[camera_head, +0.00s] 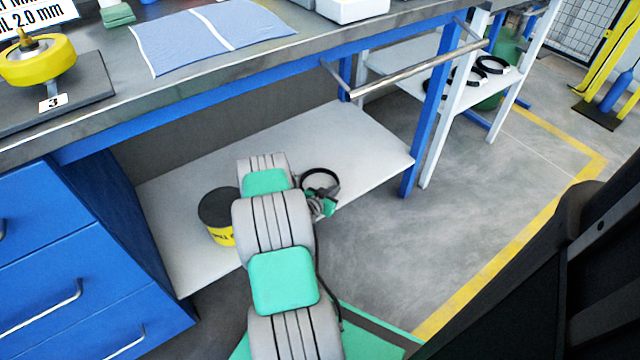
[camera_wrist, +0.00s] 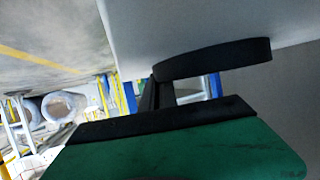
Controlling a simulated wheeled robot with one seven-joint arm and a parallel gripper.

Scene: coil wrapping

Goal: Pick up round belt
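A black round belt (camera_head: 320,171) lies as a ring on the pale lower shelf under the workbench, in the middle of the head view. In the wrist view a black curved band, the belt (camera_wrist: 212,58), shows nearly edge-on against the pale shelf. My gripper (camera_head: 324,203) is low at the near side of the belt, partly hidden by my arm. In the wrist view a dark finger (camera_wrist: 158,95) reaches up to the belt's left end. I cannot tell whether it touches the belt or whether the fingers are closed.
A black and yellow round container (camera_head: 218,216) stands on the lower shelf (camera_head: 360,150), left of my arm. Blue drawers (camera_head: 70,260) bound the left. A blue table leg (camera_head: 425,120) stands right of the shelf. A side rack (camera_head: 405,65) holds more black rings. Floor to the right is clear.

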